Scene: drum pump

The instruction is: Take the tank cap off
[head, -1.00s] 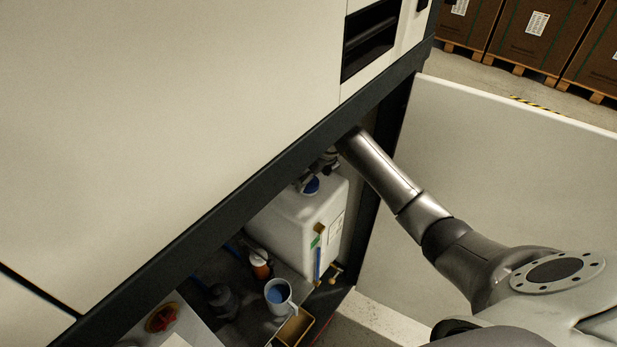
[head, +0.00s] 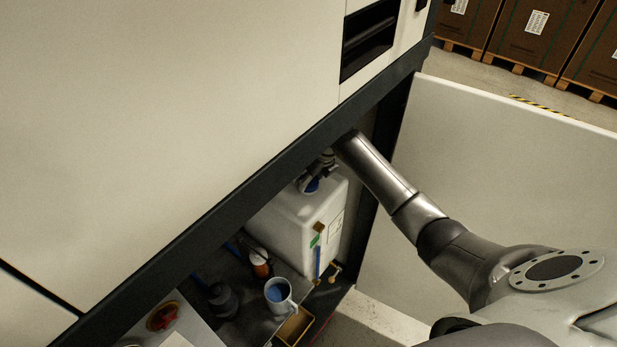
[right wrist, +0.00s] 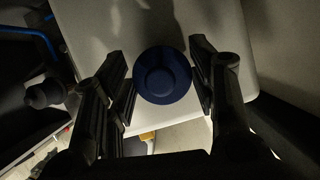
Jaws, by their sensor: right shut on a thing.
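The white tank (head: 299,220) stands in the low opening under the machine panel, and its top also fills the right wrist view (right wrist: 215,25). The round dark blue tank cap (right wrist: 163,76) sits on the tank top. In the head view the cap (head: 311,186) is partly covered by my right gripper (head: 314,178). My right gripper (right wrist: 162,85) has one finger on each side of the cap and is shut on it. Whether the cap is still seated in the tank opening cannot be told. My left gripper is not in view.
A mug with blue contents (head: 279,294), an orange-banded bottle (head: 261,266) and an open wooden box (head: 294,326) are near the tank's foot. The machine's dark lower edge (head: 236,190) hangs above. A pale panel (head: 500,180) is right of my right arm.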

